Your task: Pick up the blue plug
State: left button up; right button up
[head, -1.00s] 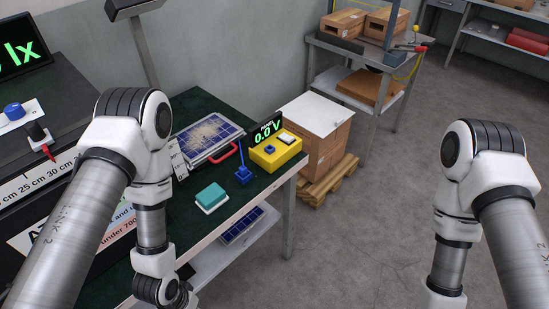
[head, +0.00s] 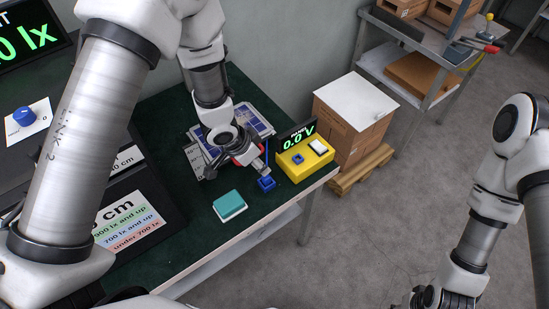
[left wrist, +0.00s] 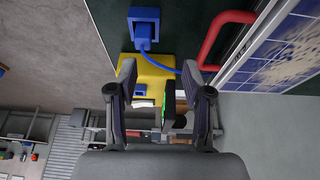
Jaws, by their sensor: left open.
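The blue plug (head: 266,181) sits in a small blue holder on the dark green bench top, just left of the yellow meter box. In the left wrist view the plug (left wrist: 144,31) is at the top, with a blue cable curving off to the right. My left gripper (head: 257,166) is open and empty, just beside the plug on its upper left. In the left wrist view the open fingers (left wrist: 158,75) point toward the yellow box, with the plug beyond their tips. Only a dark part of my right gripper (head: 424,297) shows at the bottom edge; its fingers are unclear.
The yellow meter box (head: 303,158) with a 0.0 V display stands right of the plug. A solar panel with a red handle (left wrist: 212,40) lies behind my left gripper. A cardboard box (head: 350,135) stands beyond the bench end.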

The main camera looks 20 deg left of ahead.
aim_at(264, 178)
pick_arm(q)
jog(key=s, duration=0.1)
jog(key=s+f, duration=0.1)
jog(key=s+d, duration=0.1)
jog(key=shift+s+f, duration=0.3)
jog(key=shift+d+f, duration=0.25)
jog(key=shift+f, duration=0.4)
jog(key=w+f, duration=0.2)
jog(key=shift+w+d+f, duration=0.1)
jog(key=shift+w+f, duration=0.1)
jog(key=shift+f, duration=0.15)
jog(key=shift+w+f, duration=0.1)
jog(key=shift+w, duration=0.15)
jog(key=shift+s, duration=0.15)
jog(key=shift+c, duration=0.7)
jog(key=shift+s+r, duration=0.45)
jog(key=shift+r, duration=0.05)
grip_shut()
jog(key=shift+w+f, duration=0.2)
jog(key=shift+w, duration=0.05)
jog(key=shift+r, duration=0.1)
pick_arm(e)
jog(key=s, duration=0.1)
jog(key=s+r, duration=0.1)
jog(key=s, duration=0.1)
